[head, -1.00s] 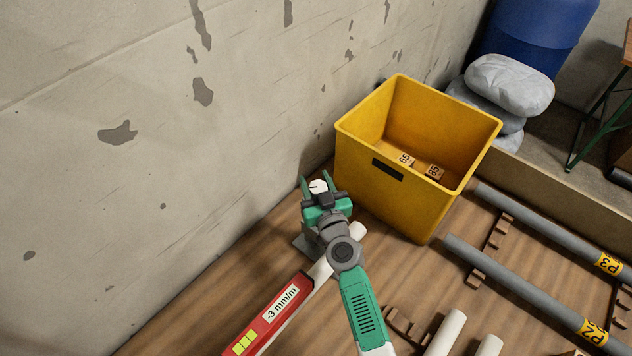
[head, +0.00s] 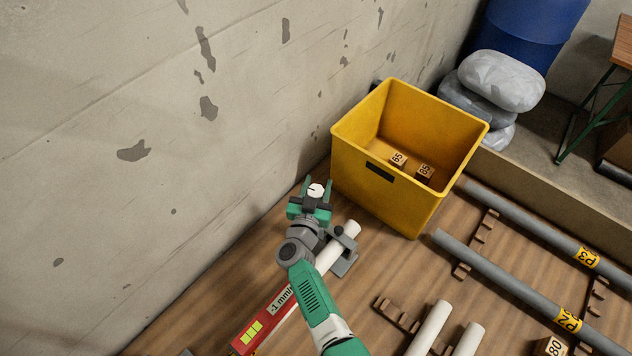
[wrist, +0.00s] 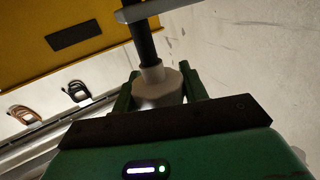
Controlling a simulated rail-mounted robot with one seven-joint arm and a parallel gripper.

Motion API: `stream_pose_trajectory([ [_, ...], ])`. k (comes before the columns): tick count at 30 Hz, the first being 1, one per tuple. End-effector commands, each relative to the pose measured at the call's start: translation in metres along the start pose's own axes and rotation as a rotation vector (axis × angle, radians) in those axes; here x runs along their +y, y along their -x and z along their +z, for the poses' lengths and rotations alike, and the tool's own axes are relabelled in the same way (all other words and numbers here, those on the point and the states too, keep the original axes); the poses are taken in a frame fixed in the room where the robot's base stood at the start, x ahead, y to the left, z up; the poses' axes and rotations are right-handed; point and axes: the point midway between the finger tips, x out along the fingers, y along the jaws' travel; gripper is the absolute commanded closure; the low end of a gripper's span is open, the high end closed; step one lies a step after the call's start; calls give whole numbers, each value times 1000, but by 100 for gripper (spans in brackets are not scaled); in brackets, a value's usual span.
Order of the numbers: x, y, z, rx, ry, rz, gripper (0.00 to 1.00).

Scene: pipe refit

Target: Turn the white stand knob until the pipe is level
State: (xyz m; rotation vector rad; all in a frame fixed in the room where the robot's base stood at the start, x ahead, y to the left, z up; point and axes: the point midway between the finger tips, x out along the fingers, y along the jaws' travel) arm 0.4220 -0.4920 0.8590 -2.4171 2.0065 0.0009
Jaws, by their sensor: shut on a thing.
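The white knob (head: 316,190) sits between the green fingers of my gripper (head: 317,189) in the head view. In the wrist view the knob (wrist: 158,88) is on a dark threaded-looking shaft (wrist: 142,42), with a finger of my gripper (wrist: 158,92) on each side, shut on it. The white pipe (head: 343,240) rests at the grey stand (head: 346,262), partly hidden by my arm.
A yellow crate (head: 405,205) holding small numbered blocks stands right of my gripper. Grey pipes (head: 500,272) lie on wooden racks at the right, and short white pipes (head: 430,328) lie at the bottom. The concrete wall (head: 100,190) is close on the left.

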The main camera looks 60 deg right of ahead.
Motion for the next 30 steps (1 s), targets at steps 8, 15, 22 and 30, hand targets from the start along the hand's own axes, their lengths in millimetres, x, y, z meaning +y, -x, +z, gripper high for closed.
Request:
stream_pose_trajectory([
  [8, 1, 0, 0, 0, -1, 91, 80],
  [15, 2, 0, 1, 0, 0, 114, 80],
  [22, 2, 0, 1, -1, 0, 115, 80],
  [30, 2, 0, 1, 0, 0, 115, 35],
])
